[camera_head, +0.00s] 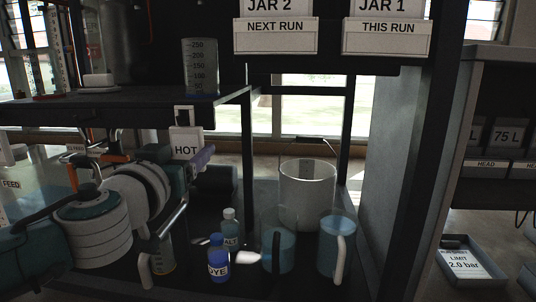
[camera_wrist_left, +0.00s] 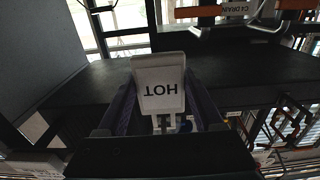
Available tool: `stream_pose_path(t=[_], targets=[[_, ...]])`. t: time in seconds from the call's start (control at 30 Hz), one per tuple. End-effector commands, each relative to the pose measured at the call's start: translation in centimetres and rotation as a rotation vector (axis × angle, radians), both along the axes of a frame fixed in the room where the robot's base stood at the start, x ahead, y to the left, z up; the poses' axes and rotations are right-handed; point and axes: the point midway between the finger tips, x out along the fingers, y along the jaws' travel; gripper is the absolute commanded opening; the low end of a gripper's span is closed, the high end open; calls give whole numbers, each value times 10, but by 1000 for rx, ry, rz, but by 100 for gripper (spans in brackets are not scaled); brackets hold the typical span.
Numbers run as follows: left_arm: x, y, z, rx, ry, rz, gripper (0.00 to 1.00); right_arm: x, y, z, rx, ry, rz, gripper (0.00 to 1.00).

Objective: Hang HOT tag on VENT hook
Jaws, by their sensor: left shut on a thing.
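The HOT tag (camera_head: 186,143) is a white plate with black letters, held upright just in front of and below the dark shelf edge. It also shows upside down in the left wrist view (camera_wrist_left: 160,84). My left gripper (camera_head: 184,160) is shut on it, with a purple-grey finger on either side in the left wrist view (camera_wrist_left: 162,108). A small white loop-shaped piece (camera_head: 184,115) rises above the tag against the shelf edge; I cannot tell whether it hangs on anything. No VENT label or hook can be made out. My right gripper is not in view.
A graduated beaker (camera_head: 200,68) stands on the dark shelf (camera_head: 130,98) above. Below are a white bucket (camera_head: 307,195), two jugs (camera_head: 279,250) (camera_head: 336,247), a blue DYE bottle (camera_head: 218,260) and an ALT-marked bottle (camera_head: 231,229). A dark post bounds the right side.

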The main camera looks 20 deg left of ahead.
Motion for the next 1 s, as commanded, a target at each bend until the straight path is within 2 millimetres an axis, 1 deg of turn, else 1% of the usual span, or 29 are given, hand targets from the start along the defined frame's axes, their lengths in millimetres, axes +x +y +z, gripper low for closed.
stream_pose_path(t=[0.2,0.4,0.57,0.67,1.0], targets=[[0,0,0,0,0,0,0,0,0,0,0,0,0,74],[-7,-2,-1,-1,1,0,0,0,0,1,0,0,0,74],[-8,-2,-1,0,0,-1,0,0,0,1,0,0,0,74],[-17,-5,-1,-1,2,-1,0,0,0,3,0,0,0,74],[-62,-15,0,0,1,-1,0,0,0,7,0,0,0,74]])
